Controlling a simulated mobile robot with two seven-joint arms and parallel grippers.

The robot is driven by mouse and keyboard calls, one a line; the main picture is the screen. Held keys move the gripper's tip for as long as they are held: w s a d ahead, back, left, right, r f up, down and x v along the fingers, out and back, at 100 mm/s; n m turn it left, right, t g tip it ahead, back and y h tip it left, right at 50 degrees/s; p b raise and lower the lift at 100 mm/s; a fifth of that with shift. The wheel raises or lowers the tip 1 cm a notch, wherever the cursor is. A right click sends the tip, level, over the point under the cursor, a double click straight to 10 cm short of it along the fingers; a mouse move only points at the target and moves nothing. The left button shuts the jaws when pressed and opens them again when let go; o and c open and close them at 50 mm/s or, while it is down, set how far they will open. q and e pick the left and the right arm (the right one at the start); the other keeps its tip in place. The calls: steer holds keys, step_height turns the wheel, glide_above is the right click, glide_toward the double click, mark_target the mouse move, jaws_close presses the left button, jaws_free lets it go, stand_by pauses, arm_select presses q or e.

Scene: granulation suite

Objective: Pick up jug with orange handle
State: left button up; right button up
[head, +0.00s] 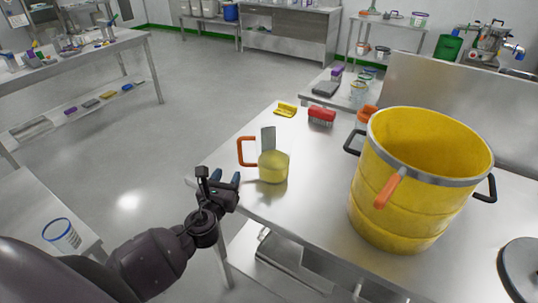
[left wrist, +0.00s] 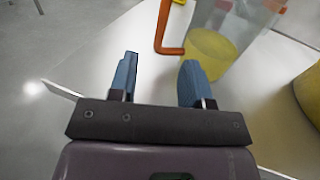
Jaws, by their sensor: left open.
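The jug with the orange handle (head: 273,166) stands upright on the steel table, near its left edge. It is clear with yellow contents in its lower part, and its orange handle (head: 243,151) points left. My left gripper (head: 222,181) is open and empty, at the table's edge to the left of the jug and nearer to me. In the left wrist view the open blue fingers (left wrist: 157,80) point toward the jug (left wrist: 213,50), whose orange handle (left wrist: 163,30) lies just beyond and between the fingertips. The fingers appear apart from the handle. My right gripper is not in view.
A large yellow drum (head: 400,215) with black side handles stands right of the jug. A red brush (head: 321,116) and a yellow item (head: 285,109) lie behind it. A dark round lid (head: 520,268) is at the right. The table (head: 310,195) is bare between jug and drum.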

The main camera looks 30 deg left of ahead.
mark_target(239, 152)
arm_select(q)
steer(key=x, duration=0.5)
steer(key=shift+w, duration=0.2)
steer(key=shift+r+x, duration=0.15)
steer(key=shift+x, duration=1.25)
steer(key=shift+r+x, duration=0.15)
steer(key=shift+x, duration=1.25)
jaws_close()
